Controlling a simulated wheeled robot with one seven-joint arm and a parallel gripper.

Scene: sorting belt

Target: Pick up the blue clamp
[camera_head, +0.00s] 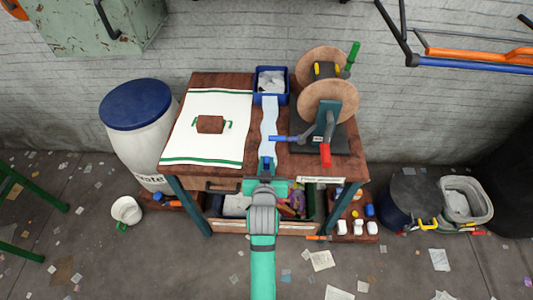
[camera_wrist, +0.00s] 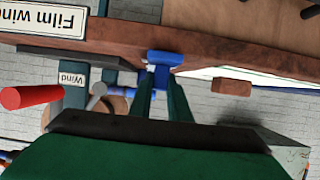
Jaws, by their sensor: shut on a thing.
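The blue clamp (camera_wrist: 165,58) sits at the front edge of the wooden table, between the tips of my gripper (camera_wrist: 164,80) in the wrist view. The two dark green fingers are close together on it. In the head view my gripper (camera_head: 266,172) reaches the table's front edge from below, and the clamp shows only as a small blue patch (camera_head: 267,160) at the near end of a pale film strip (camera_head: 269,122). Whether the clamp still touches the table edge or the strip, I cannot tell.
A winder with wooden discs (camera_head: 328,100), a blue-gripped crank (camera_head: 281,138) and a red handle (camera_head: 325,156) stands close on the right. A white cloth (camera_head: 207,145) with a brown block (camera_head: 210,124) lies left. A blue bin (camera_head: 257,98) is behind.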

